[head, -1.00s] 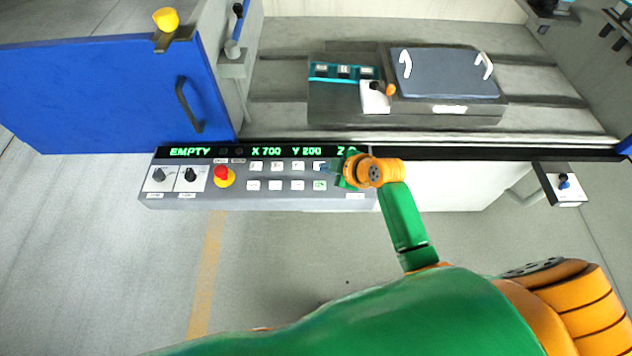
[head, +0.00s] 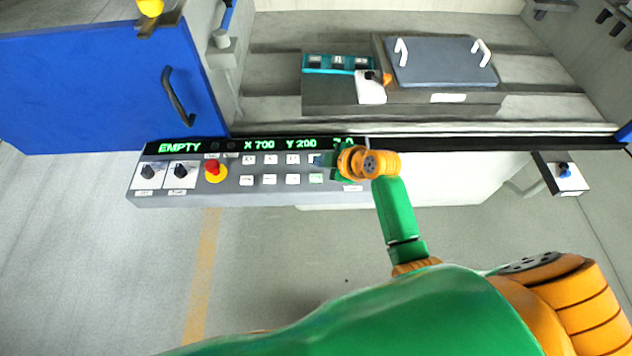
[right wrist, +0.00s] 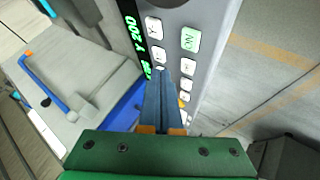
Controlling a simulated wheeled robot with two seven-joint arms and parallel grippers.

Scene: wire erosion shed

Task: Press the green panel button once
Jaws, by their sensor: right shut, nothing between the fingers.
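The green panel button (head: 316,178) is the right-most one in the lower row of the grey control panel (head: 215,195). It also shows in the right wrist view as a pale green square (right wrist: 190,40), uncovered, beyond my fingertips and to their right. My right gripper (head: 318,160) is shut and empty, its blue fingers over the right end of the upper row in the head view. In the right wrist view the closed fingertips (right wrist: 160,72) point at the panel among the white buttons. Whether they touch it I cannot tell. My left gripper is not in view.
A red emergency stop (head: 213,168) on yellow and two black knobs (head: 180,170) sit at the panel's left. The display (head: 240,146) above reads EMPTY, X 700, Y 200. A blue door (head: 90,90) stands left; a small switch box (head: 562,178) is at right.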

